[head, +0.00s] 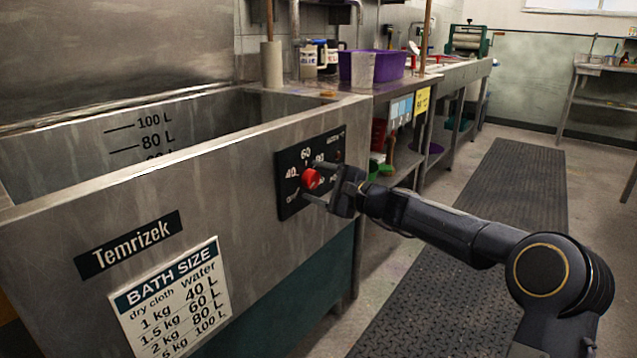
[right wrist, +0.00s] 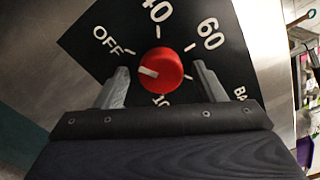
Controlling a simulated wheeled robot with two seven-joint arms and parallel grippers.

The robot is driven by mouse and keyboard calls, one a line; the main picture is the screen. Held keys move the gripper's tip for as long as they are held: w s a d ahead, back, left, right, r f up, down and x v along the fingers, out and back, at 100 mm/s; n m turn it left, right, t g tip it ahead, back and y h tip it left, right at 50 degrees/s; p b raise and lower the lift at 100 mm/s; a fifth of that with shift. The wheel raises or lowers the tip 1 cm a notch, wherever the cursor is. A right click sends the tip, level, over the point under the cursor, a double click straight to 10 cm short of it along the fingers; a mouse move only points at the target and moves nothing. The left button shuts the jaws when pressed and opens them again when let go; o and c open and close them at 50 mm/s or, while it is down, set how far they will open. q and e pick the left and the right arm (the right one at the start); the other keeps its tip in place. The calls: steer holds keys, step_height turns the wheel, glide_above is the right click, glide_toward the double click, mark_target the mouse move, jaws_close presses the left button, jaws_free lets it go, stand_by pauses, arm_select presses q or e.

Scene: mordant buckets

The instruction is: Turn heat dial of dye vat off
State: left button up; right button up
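The dye vat (head: 232,165) is a large grey metal tank filling the left of the head view. Its heat dial is a red round knob (head: 311,179) on a black panel (head: 288,160) on the vat's front. In the right wrist view the knob (right wrist: 161,71) has a white mark on its left side, pointing left, a little below the direction of the OFF label (right wrist: 113,41). My right gripper (head: 312,182) is open at the panel, one finger on each side of the knob. In the wrist view (right wrist: 160,67) gaps show between the fingers and knob. My left gripper is not in view.
A Temrizek plate (head: 128,244) and a bath size chart (head: 172,300) are on the vat's front. A counter with a purple tub (head: 390,66) and jugs stands behind the vat. Dark floor mats (head: 505,185) lie to the right, with open floor.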

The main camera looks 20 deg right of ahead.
steer(key=p+v, duration=0.1)
steer(key=v, duration=0.6)
steer(key=shift+s+d, duration=0.25)
steer(key=shift+s, duration=0.1)
steer(key=s+a+f+n+g+h, duration=0.1)
steer(key=s+a+n+g, duration=0.25)
steer(key=s, duration=0.55)
steer(key=s+a+f+n+g, duration=0.1)
steer(key=s+a+n+g, duration=0.3)
steer(key=s, duration=0.5)
steer(key=s+d+f+n+h, duration=0.1)
steer(key=s+f+n+h, duration=0.1)
steer(key=s+f, duration=0.35)
steer(key=s+d+f+n+h+p, duration=0.1)
steer(key=s+f+n+h, duration=0.15)
steer(key=s, duration=0.65)
steer(key=s+d+f+n+h, duration=0.2)
steer(key=s+f+n, duration=0.1)
steer(key=s+f, duration=0.3)
step_height(320, 180, up, 40)
steer(key=g+p, duration=0.1)
steer(key=p, duration=3.7)
steer(key=shift+s+a+f, duration=0.2)
steer(key=shift+s+a, duration=0.05)
steer(key=shift+s, duration=0.25)
